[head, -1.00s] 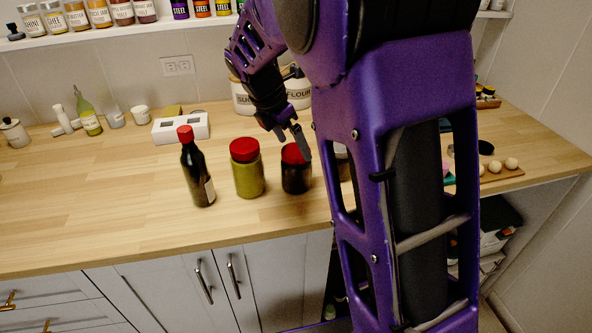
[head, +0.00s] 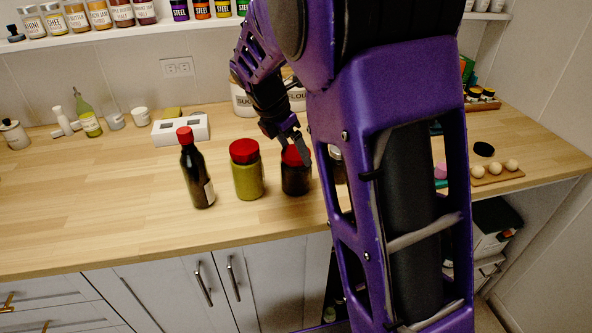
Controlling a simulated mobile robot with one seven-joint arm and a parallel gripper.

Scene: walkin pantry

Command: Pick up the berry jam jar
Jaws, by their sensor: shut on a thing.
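A dark jar with a red lid (head: 295,180), which looks like the berry jam jar, stands on the wooden counter. My gripper (head: 296,149) is at its lid from above and is shut on it. The fingers cover part of the lid, and no label shows. I cannot tell any gap between the jar's base and the counter. To its left stand a green-yellow jar with a red lid (head: 246,175) and a dark bottle with a red cap (head: 196,172).
Another jar (head: 338,166) is partly hidden behind my arm, close on the right. Canisters (head: 243,98) stand behind my gripper. A white holder (head: 181,130) sits at the back left. Eggs on a board (head: 497,172) lie at the right. The counter's front left is clear.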

